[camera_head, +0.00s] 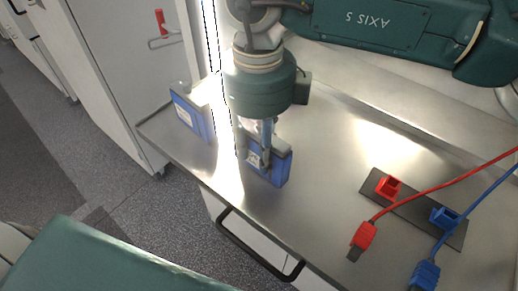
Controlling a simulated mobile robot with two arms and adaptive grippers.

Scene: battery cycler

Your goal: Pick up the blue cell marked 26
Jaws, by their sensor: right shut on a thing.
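A blue cell (275,173) with a pale label stands upright near the front edge of the metal bench. My right gripper (262,158) points down at it and is shut on this cell. The gripper covers part of its label, so the number cannot be read. A second blue cell (192,113) with a white label stands to the left, near the bench's left corner, apart from the gripper. Its number is too small to read. My left gripper is not in view.
A dark strip (412,208) on the right of the metal bench (318,205) bears a red socket (388,187) and a blue socket (444,217). A red plug (363,236) and a blue plug (425,274) with cables lie near it. A black handle (258,255) juts out below the front edge.

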